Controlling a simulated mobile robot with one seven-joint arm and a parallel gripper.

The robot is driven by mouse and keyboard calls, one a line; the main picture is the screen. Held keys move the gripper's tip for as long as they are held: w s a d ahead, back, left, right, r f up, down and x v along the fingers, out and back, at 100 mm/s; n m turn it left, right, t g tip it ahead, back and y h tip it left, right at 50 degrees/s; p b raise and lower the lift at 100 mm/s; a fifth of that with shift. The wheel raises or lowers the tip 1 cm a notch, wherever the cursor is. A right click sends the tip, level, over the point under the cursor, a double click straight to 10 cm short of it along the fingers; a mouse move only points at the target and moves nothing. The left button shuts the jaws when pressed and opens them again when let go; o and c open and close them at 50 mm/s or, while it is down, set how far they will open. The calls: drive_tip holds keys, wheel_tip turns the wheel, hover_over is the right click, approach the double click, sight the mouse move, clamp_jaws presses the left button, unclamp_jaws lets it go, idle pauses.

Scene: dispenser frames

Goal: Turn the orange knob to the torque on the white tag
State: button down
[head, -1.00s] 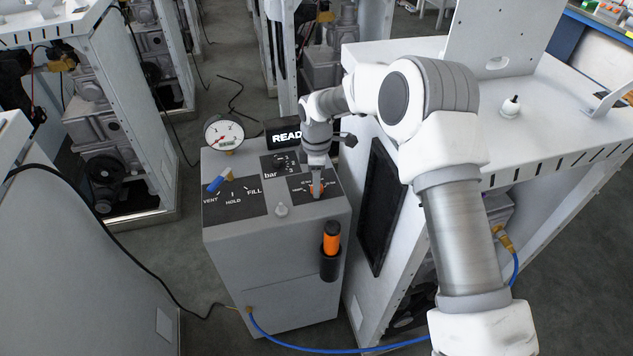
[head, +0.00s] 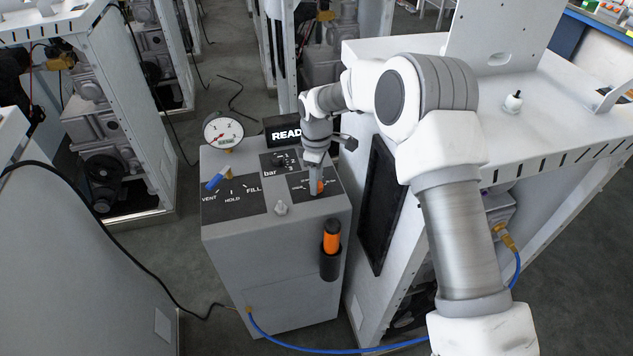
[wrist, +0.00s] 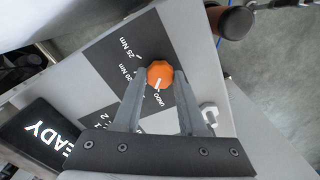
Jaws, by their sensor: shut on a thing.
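The orange knob (wrist: 160,73) sits on a black dial plate (wrist: 110,50) on top of the grey dispenser box. The plate reads 25 Nm, 20 Nm and UNDO in the wrist view. The knob's white pointer line faces the UNDO side. My gripper (wrist: 162,76) is shut on the knob, one finger on each side. In the head view my gripper (head: 316,188) points down onto the plate and hides most of the knob (head: 320,186). I cannot make out a white tag with a torque in either view.
The box top also carries a gauge (head: 223,131), a READY display (head: 286,134), a bar dial (head: 279,160), a blue-handled valve (head: 217,180) and a small grey fitting (head: 281,208). An orange-handled tool (head: 331,237) hangs in a black holder on the front. A white cabinet stands close on the right.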

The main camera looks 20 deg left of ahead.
drive_tip(key=m+b, duration=0.1)
drive_tip(key=m, duration=0.5)
drive_tip(key=shift+m+b, duration=0.3)
drive_tip(key=m, duration=0.6)
drive_tip(key=shift+b, duration=0.35)
drive_tip(key=shift+c, duration=2.3)
unclamp_jaws()
wheel_tip(320, 180, up, 18)
drive_tip(key=p, duration=0.1)
drive_tip(key=shift+f, duration=0.25)
drive_tip(key=shift+s, duration=0.1)
